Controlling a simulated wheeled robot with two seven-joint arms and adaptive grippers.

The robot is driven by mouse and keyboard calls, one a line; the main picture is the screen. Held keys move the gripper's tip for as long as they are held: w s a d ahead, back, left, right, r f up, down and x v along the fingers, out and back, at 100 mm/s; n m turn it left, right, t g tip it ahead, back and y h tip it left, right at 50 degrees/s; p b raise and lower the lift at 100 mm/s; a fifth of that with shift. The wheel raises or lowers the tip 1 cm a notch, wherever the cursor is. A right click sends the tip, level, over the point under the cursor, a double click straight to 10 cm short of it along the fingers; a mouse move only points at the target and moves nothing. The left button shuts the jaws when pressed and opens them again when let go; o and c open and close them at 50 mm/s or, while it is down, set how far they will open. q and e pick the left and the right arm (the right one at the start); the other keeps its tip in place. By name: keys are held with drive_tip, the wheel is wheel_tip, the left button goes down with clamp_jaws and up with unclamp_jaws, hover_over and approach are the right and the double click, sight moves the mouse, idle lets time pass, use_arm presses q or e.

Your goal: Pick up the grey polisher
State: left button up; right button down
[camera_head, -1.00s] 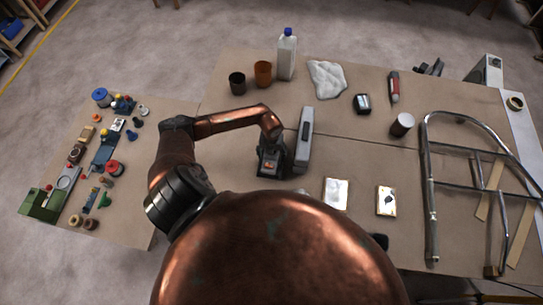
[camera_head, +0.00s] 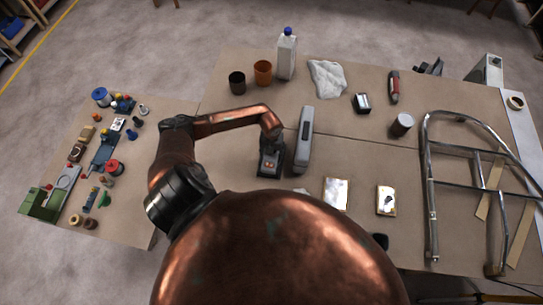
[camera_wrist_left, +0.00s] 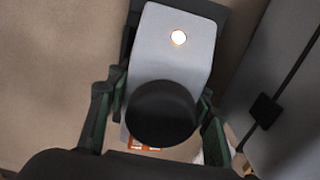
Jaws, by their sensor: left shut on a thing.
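The grey polisher (camera_head: 270,161) is a grey body on a dark base, near the front middle of the table. In the left wrist view its grey body (camera_wrist_left: 178,65) fills the middle, with a bright round spot, a round black knob and a small orange patch. My left gripper (camera_head: 271,146) is over it from above. In the left wrist view the fingers of the left gripper (camera_wrist_left: 158,100) lie on both sides of the grey body, shut on it. The head view does not show clearly whether the base touches the table.
A long grey tool (camera_head: 304,140) stands close beside the polisher on the right. Two small cards (camera_head: 336,193) (camera_head: 386,200) lie in front. A metal tube frame (camera_head: 431,190) covers the right side. Cups (camera_head: 263,73) and a bottle (camera_head: 287,57) stand at the back.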

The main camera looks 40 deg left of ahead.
sight(267, 159)
use_arm(q)
clamp_jaws()
drive_tip(key=shift+r, duration=0.1)
drive_tip(key=shift+w+r, duration=0.1)
drive_tip(key=shift+r, duration=0.2)
wheel_tip(267, 159, up, 2)
drive_tip(key=shift+b, duration=0.6)
drive_tip(key=s+r, duration=0.2)
drive_tip(key=r, duration=0.1)
drive_tip(key=s+r+b, duration=0.1)
drive_tip(key=s+r, duration=0.1)
drive_tip(key=shift+d+r, duration=0.1)
drive_tip(key=shift+d, duration=0.3)
drive_tip(key=s+d+r+b, duration=0.2)
drive_tip(key=s+r, duration=0.3)
drive_tip(key=s, duration=0.4)
drive_tip(key=shift+s+d, duration=0.15)
drive_tip(key=shift+s, duration=0.25)
